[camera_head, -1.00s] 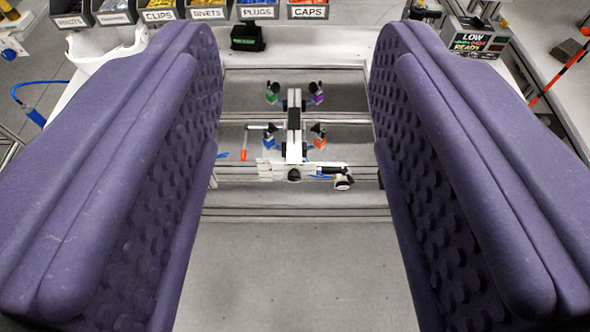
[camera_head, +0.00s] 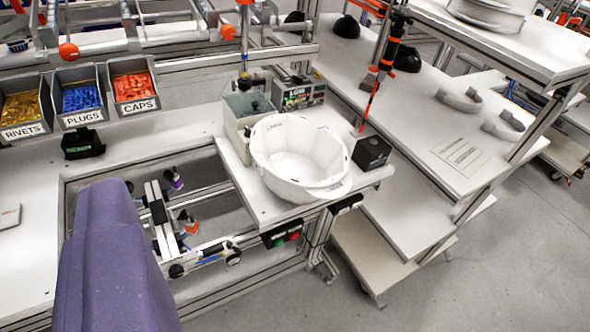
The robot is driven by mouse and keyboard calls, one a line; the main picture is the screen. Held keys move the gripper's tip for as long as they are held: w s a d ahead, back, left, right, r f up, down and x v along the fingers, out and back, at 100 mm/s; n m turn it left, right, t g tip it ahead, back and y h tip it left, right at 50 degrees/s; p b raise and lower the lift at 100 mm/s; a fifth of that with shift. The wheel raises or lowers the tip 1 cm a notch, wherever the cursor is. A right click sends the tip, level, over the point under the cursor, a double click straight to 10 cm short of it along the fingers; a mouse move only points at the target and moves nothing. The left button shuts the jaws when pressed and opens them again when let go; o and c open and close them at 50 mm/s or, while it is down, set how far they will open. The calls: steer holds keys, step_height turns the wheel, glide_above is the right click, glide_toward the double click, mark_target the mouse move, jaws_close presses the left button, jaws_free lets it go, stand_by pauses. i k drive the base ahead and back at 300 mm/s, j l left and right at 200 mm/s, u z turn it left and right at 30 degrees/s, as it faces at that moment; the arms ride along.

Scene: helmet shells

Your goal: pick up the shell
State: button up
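A white helmet shell (camera_head: 298,160) sits open side up on a pale bench ledge right of the middle of the view. It is a hollow bowl with a brim at its lower right edge. One purple padded part of my gripper (camera_head: 115,262) stands at the lower left, well left of the shell and apart from it. No second pad can be made out, so the gap between the pads does not show. Nothing is seen held.
A grey box (camera_head: 249,118) stands close behind the shell on the left, and a small black box (camera_head: 371,153) is close on its right. A jig (camera_head: 160,225) lies in the frame opening nearer. Bins (camera_head: 83,97) line the back left. Floor (camera_head: 490,275) is clear at lower right.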

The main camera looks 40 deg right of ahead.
mark_target(302, 163)
steer(key=z, duration=0.35)
steer(key=i+j+z, duration=0.25)
steer(key=i+z, duration=0.2)
steer(key=i+j+z, duration=0.4)
steer(key=i+j, duration=0.7)
steer(key=z, duration=0.05)
